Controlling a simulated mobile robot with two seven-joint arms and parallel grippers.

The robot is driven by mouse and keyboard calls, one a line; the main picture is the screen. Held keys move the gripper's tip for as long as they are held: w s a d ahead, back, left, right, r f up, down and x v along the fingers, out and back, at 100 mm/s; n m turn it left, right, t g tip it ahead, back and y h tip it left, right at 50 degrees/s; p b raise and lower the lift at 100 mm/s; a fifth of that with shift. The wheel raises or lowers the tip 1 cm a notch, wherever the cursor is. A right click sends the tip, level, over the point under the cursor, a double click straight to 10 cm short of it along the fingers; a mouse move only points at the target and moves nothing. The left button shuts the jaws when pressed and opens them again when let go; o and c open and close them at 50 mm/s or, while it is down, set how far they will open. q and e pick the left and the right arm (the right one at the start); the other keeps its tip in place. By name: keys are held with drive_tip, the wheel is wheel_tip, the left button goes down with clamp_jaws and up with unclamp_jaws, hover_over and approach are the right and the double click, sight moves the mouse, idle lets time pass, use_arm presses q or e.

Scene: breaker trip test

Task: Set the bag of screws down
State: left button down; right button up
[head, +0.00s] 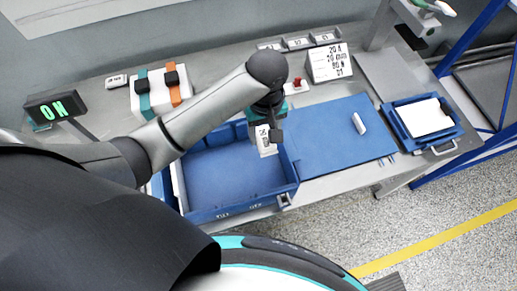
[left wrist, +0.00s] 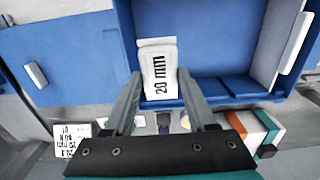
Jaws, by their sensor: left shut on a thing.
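The bag of screws (left wrist: 158,72) is a small white packet marked "20 mm" in the left wrist view. In the head view the bag (head: 266,146) hangs below my left gripper (head: 269,128), partly hidden by it. My left gripper (left wrist: 160,92) is shut on the bag, with one finger on each side. The bag is over the right part of an open blue bin (head: 220,211), near its right wall. I cannot tell whether the bag touches the bin floor. My right gripper is not in view.
A blue mat (head: 325,150) with a small white part (head: 359,123) lies right of the bin. A blue tray (head: 393,121) holds white paper. Behind stand a printed card (head: 327,62), a red button (head: 297,82) and a green-lit display (head: 56,106). The bin's middle floor is clear.

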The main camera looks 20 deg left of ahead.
sight(264, 136)
use_arm(q)
wheel_tip(264, 136, down, 15)
drive_tip(key=b, duration=0.3)
drive_tip(key=shift+f, duration=0.15)
drive_tip(key=shift+c, duration=1)
unclamp_jaws()
wheel_tip(264, 136, up, 12)
drive_tip(key=p, duration=0.2)
drive_tip(key=shift+p, duration=0.4)
